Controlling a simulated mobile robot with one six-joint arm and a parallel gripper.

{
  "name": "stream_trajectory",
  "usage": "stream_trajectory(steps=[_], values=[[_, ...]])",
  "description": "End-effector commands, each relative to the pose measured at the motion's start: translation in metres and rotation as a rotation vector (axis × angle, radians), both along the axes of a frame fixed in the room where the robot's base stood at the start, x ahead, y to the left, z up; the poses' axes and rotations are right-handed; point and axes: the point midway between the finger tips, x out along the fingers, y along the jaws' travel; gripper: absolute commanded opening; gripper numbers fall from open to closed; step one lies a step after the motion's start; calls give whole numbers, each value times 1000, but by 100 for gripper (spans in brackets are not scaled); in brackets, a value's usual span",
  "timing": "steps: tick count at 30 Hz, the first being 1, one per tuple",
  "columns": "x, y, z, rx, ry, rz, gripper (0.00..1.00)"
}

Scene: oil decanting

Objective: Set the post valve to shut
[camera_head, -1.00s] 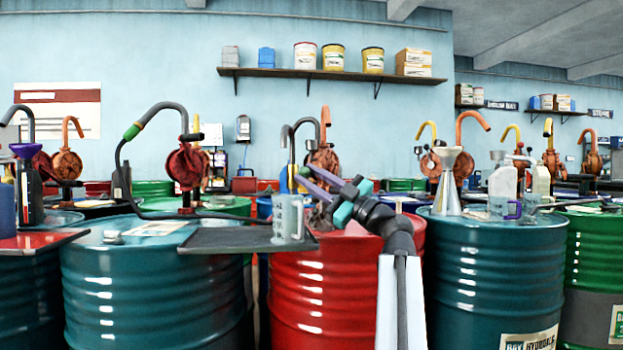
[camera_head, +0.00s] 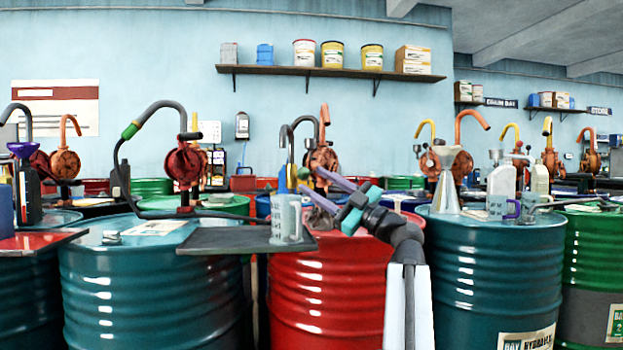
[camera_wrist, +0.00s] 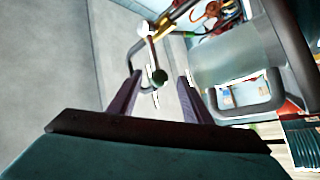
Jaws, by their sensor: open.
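The post valve shows in the wrist view as a pale fitting with a thin lever that ends in a dark green knob (camera_wrist: 160,77). A grey bent pipe (camera_wrist: 138,55) runs beside it. In the head view the post's grey hooked spout (camera_head: 287,140) stands behind the red drum, its blue lower part (camera_head: 283,180) partly hidden. My gripper (camera_head: 311,180) is open and empty, close to the post. In the wrist view the knob appears between the two purple fingers of my gripper (camera_wrist: 159,75). I cannot tell its depth or whether a finger touches it.
A clear measuring jug (camera_head: 286,222) stands on a black tray (camera_head: 215,240), just below and left of my gripper. It looms large at right in the wrist view (camera_wrist: 230,65). A red drum (camera_head: 320,300) lies beneath; a metal funnel (camera_head: 446,190) stands right.

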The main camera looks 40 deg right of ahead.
Motion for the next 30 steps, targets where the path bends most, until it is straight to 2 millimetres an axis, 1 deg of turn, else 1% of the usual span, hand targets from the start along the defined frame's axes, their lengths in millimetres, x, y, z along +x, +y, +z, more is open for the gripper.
stream_trajectory(steps=[1, 3, 15, 18, 24, 30], values=[[-8, -1, -3, 1, 0, -1, 45], [-18, -4, -7, 1, 0, -3, 45], [-71, -19, -36, 2, 1, -3, 45], [-81, -21, -41, 1, 2, -3, 45], [-93, -25, -49, 1, 2, -1, 45], [-96, -26, -50, 1, 1, 0, 45]])
